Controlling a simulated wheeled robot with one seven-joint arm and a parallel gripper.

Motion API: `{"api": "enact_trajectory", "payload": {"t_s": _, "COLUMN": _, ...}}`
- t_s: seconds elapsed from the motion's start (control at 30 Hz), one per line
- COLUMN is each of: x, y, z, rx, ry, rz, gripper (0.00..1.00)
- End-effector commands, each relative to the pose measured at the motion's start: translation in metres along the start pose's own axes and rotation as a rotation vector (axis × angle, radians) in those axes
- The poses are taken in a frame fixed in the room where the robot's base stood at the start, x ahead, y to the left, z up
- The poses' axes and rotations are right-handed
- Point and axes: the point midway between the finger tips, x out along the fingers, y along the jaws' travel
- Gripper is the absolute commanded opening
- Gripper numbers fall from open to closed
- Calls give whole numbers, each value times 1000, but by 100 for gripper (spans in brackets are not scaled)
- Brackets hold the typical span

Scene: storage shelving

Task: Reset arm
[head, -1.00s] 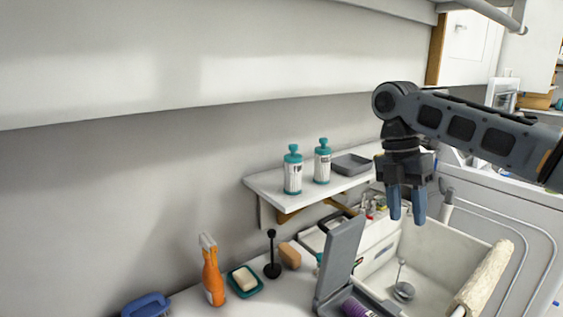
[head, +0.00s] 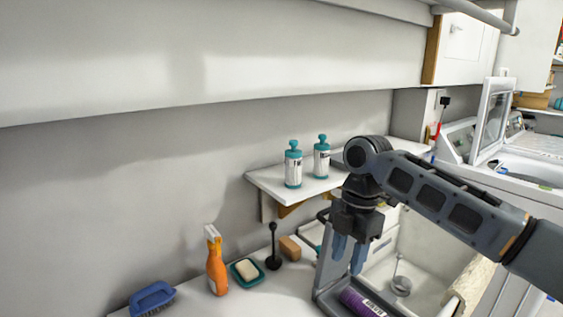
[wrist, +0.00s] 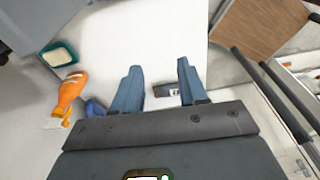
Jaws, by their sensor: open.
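A wall shelf (head: 265,183) holds two teal-capped bottles. Below, an orange spray bottle (head: 217,265), soap dish (head: 246,271), black stand (head: 273,260) and blue brush (head: 152,298) sit on the counter. A purple can (head: 360,302) lies in the case. The sink (head: 425,265) is right.

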Motion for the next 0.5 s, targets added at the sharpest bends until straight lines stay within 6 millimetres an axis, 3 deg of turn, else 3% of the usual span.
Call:
{"api": "enact_trajectory", "payload": {"t_s": 0.2, "x": 65, "y": 26, "z": -80, "rx": 74, "ry": 166, "rz": 185, "gripper": 42}}
{"api": "enact_trajectory", "payload": {"t_s": 0.5, "x": 118, "y": 43, "z": -178, "rx": 301, "ry": 434, "rz": 441, "gripper": 42}}
